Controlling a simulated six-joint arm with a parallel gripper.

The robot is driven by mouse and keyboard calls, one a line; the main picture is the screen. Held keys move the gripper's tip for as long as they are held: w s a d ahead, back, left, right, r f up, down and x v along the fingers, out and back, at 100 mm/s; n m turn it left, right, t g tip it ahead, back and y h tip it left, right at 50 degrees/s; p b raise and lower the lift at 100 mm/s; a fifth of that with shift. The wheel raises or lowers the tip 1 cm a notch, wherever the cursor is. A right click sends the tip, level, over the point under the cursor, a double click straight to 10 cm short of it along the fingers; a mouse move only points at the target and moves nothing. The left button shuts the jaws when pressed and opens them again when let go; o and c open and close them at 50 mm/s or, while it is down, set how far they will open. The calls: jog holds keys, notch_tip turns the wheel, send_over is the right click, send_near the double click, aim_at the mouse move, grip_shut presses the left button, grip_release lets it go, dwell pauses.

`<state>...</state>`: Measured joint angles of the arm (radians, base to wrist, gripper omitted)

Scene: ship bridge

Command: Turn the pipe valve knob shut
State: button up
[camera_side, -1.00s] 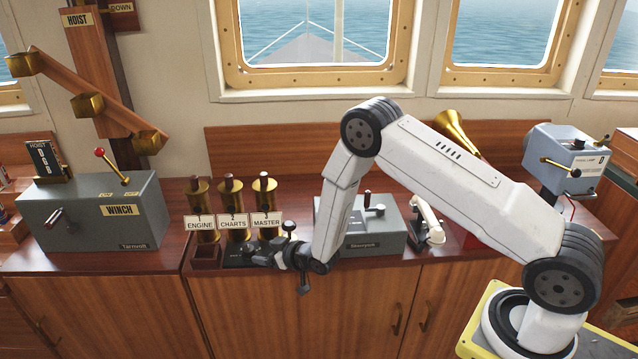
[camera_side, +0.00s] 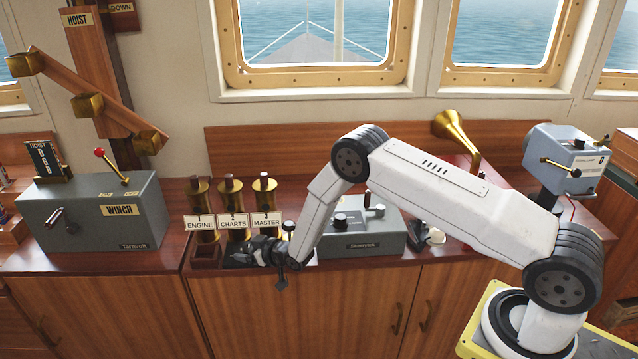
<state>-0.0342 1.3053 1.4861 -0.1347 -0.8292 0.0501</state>
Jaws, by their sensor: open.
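No pipe valve is plainly marked, and I cannot tell which knob is the valve knob. A small dark knob (camera_side: 288,226) stands just behind my wrist, to the right of the MASTER label. A black knob (camera_side: 340,220) sits on top of a grey box (camera_side: 377,244) at the middle of the counter. My gripper (camera_side: 240,256) is open and points left at the counter's front edge, below the CHARTS and MASTER labels. Its fingers are small and dark here, and I see nothing between them. My arm hides part of the grey box's left side.
Brass cylinders with ENGINE (camera_side: 201,224), CHARTS (camera_side: 234,226) and MASTER (camera_side: 266,224) labels stand close behind my gripper. A grey WINCH box (camera_side: 95,225) is to the left. A brass horn (camera_side: 455,132) and a grey-blue device (camera_side: 566,160) are to the right.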

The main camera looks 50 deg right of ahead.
jog(key=shift+w, duration=0.1)
grip_shut()
dwell(0.3)
dwell(1.0)
grip_release()
jog(key=v, duration=0.7)
jog(key=shift+s, duration=0.35)
dwell(0.3)
